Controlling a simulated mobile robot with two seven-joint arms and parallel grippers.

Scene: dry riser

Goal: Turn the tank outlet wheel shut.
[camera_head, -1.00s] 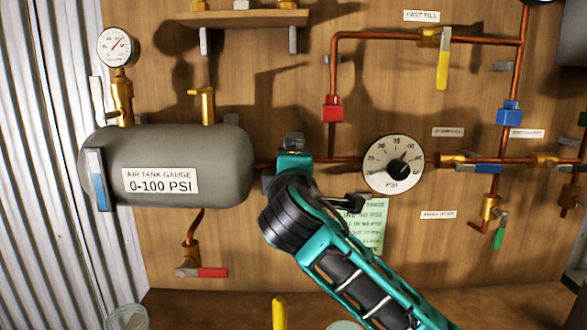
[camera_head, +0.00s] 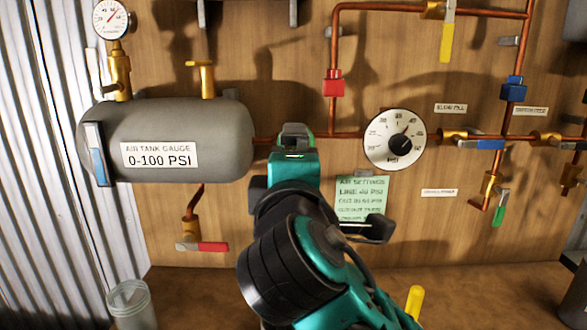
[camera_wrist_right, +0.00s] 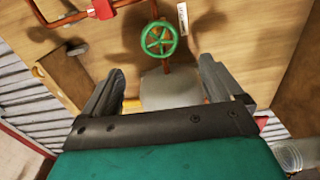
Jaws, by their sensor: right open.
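The tank outlet wheel (camera_wrist_right: 160,38) is a green spoked handwheel on a copper pipe in the right wrist view. It lies just beyond the spread fingers of my right gripper (camera_wrist_right: 162,85), roughly centred between them. The fingers are open and empty, with no visible contact with the wheel. In the head view my right gripper (camera_head: 294,142) is in front of the pipe right of the grey air tank (camera_head: 215,150), and hides most or all of the wheel. The tank also shows in the right wrist view (camera_wrist_right: 172,88). My left gripper is not in view.
A round dial gauge (camera_head: 393,139) is right of my gripper, with a green settings card (camera_head: 361,190) below. A red block (camera_head: 333,84) sits on the pipe above. A red-handled valve (camera_head: 205,246) hangs under the tank. A glass jar (camera_head: 129,303) stands lower left.

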